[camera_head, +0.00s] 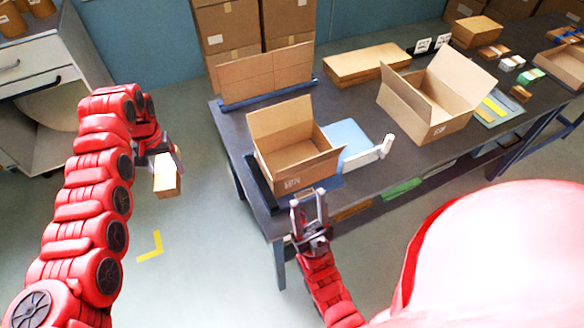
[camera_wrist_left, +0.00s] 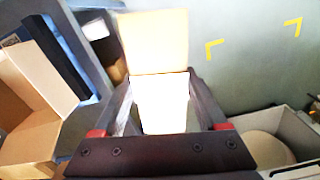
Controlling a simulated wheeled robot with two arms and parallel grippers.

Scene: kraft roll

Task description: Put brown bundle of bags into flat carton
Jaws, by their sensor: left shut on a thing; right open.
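A light-brown bundle (camera_head: 167,183) is held in my left gripper (camera_head: 165,160), off the left end of the table and above the floor. In the left wrist view the bundle (camera_wrist_left: 153,42) sticks out past the fingers, with a pale face between them. An open carton (camera_head: 318,170) with raised flaps stands on the table to the right of this gripper; it looks empty. A carton (camera_wrist_left: 28,150) shows at the left of the left wrist view. A second open carton (camera_head: 445,125) stands further right. My right gripper (camera_head: 309,208) is open and empty by the table's front edge, below the nearer carton.
The dark table (camera_head: 350,88) also bears a blue mat, a white device (camera_head: 375,151) beside the nearer carton, flat cardboard (camera_head: 365,64) and small packets at the far right. Stacked boxes (camera_head: 228,25) stand behind. A drawer cabinet (camera_head: 35,75) is at left. The floor between is clear.

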